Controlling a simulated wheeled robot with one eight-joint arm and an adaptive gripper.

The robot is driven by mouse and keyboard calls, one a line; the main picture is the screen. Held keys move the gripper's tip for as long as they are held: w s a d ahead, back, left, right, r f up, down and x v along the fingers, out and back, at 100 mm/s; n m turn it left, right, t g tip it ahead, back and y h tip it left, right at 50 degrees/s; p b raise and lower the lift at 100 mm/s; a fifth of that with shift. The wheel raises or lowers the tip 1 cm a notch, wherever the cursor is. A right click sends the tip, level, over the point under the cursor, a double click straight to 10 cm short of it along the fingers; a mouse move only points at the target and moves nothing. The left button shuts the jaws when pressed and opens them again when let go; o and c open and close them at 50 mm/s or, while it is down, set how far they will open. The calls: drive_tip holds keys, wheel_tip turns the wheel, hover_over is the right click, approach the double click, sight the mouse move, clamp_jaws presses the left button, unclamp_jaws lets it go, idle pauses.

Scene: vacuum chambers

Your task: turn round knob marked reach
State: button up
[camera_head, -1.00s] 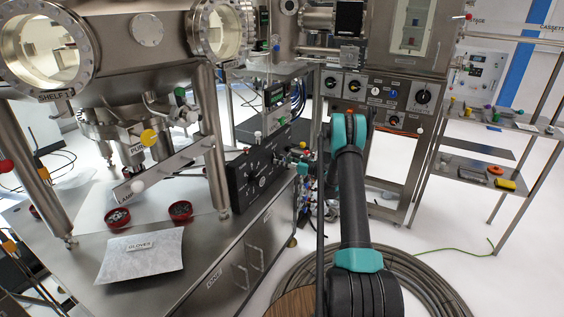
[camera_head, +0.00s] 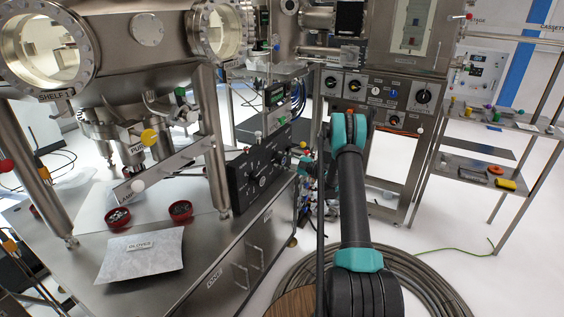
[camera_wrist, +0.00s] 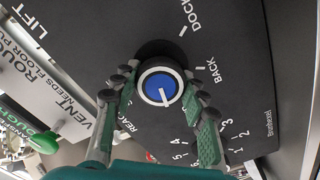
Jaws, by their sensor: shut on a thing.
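In the wrist view, a round knob (camera_wrist: 159,86) with a blue cap and pale rim stands on a dark panel (camera_wrist: 110,40). Its white pointer line points to the bottom of the picture, slightly right. My gripper (camera_wrist: 157,92) is shut on the knob, with one green, dark-padded finger on each side. The word REACH (camera_wrist: 122,127) shows at lower left, partly covered by the left finger. BACK and DOCK are printed at upper right, and a number scale at lower right. In the head view, I cannot clearly make out the gripper or this knob.
In the head view, a steel cabinet (camera_head: 225,265) bears two red bowls and a gloves sheet (camera_head: 140,254). Coiled hose lies on the floor around my arm.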

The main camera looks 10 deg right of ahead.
drive_tip(key=n, duration=0.6)
drive_tip(key=shift+f, duration=0.1)
drive_tip(key=shift+n, duration=0.4)
drive_tip(key=o, duration=1.2)
drive_tip(key=v, duration=1.2)
drive_tip(key=shift+c, duration=0.2)
